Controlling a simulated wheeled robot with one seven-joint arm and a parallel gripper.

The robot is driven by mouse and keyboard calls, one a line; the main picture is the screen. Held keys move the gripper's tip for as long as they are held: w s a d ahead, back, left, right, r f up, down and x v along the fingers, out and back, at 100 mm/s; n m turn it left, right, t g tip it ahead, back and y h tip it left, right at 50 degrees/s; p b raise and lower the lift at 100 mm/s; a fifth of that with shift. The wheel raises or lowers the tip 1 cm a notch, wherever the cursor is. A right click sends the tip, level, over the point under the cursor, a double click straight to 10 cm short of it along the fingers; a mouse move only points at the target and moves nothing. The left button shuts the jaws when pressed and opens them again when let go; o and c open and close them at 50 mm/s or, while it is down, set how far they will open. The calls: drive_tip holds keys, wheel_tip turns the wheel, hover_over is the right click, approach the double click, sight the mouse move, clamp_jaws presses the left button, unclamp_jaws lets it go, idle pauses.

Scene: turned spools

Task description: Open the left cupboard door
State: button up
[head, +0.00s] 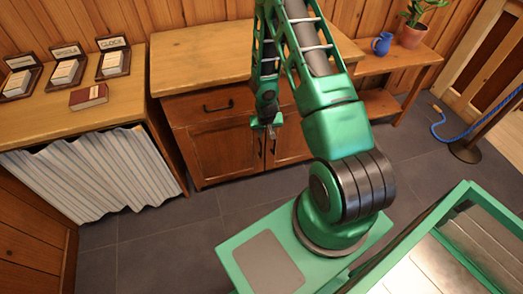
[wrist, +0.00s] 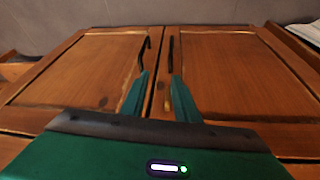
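The left cupboard door (head: 222,151) is a brown wooden panel, shut, in the lower front of the cupboard. The wrist view looks turned over, so this door (wrist: 228,75) is on its right side there. Its dark upright bar handle (wrist: 170,50) is by the middle seam. My green gripper (head: 268,124) is in front of the doors near the seam. In the wrist view my gripper (wrist: 159,76) is open, with one finger each side of the seam. The right fingertip is close to the left door's handle; contact cannot be told. Nothing is held.
The right door (head: 292,143) is shut, and its handle (wrist: 145,52) is by the other fingertip. A drawer (head: 205,104) is above the left door. A striped curtain (head: 95,172) hangs to the left. The dark tiled floor (head: 160,232) in front is clear.

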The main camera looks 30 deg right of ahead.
approach(261, 149)
drive_tip(key=shift+t, duration=0.3)
drive_tip(key=x, duration=1.1)
drive_tip(key=shift+s+d, duration=0.1)
drive_tip(key=shift+s, duration=0.15)
